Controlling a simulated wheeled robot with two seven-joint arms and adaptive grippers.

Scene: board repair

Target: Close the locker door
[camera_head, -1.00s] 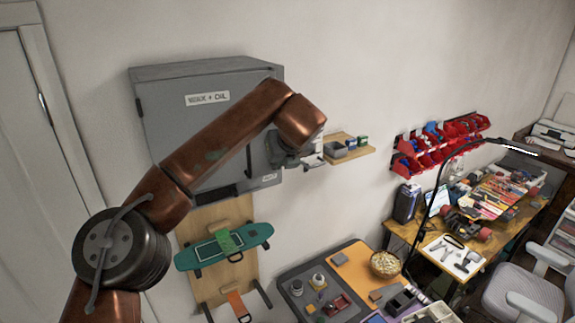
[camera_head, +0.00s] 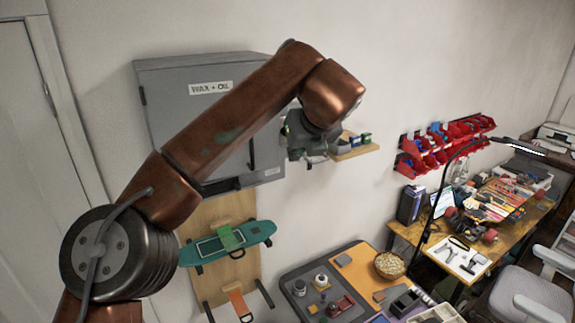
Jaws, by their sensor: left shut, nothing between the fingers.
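The grey wall locker (camera_head: 160,95) hangs at the upper left, with a "WAX + OIL" label on its door (camera_head: 215,108). The door looks flush with the locker body, with a dark vertical handle (camera_head: 251,153) near its right edge. My copper left arm crosses in front and hides much of the door. My left gripper (camera_head: 318,160) is shut and empty, to the right of the locker and in front of the small wall shelf. It looks apart from the door. My right gripper is not in view.
A small wooden shelf (camera_head: 358,150) with little boxes is just right of my left gripper. A teal skateboard deck (camera_head: 215,248) hangs below the locker. Red wall bins (camera_head: 440,145) and a cluttered workbench (camera_head: 413,238) are further right. Bare wall surrounds the locker's top.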

